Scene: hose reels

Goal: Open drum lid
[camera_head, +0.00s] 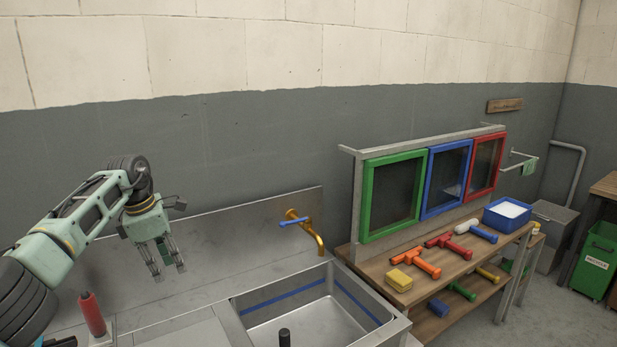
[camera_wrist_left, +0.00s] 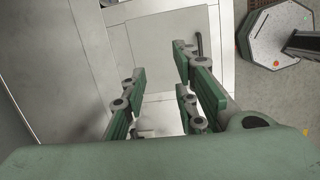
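No drum or drum lid is clearly recognisable in the head view. My left gripper (camera_head: 166,268) points down, its fingers apart and empty, above the flat metal counter (camera_head: 190,337) left of the sink. In the left wrist view the open fingers of the left gripper (camera_wrist_left: 160,95) frame a pale flat panel (camera_wrist_left: 160,50). A dark curved handle (camera_wrist_left: 199,45) shows at that panel's right side, partly behind a finger. I cannot tell whether this panel is the drum lid. My right gripper is not in view.
A red-handled object (camera_head: 92,313) stands left of the gripper. A metal sink (camera_head: 305,320) with a brass tap (camera_head: 312,235) is to the right. A wooden bench (camera_head: 440,285) holds coloured tools, a yellow sponge (camera_head: 398,280) and a blue tray (camera_head: 507,214). The wall stands behind.

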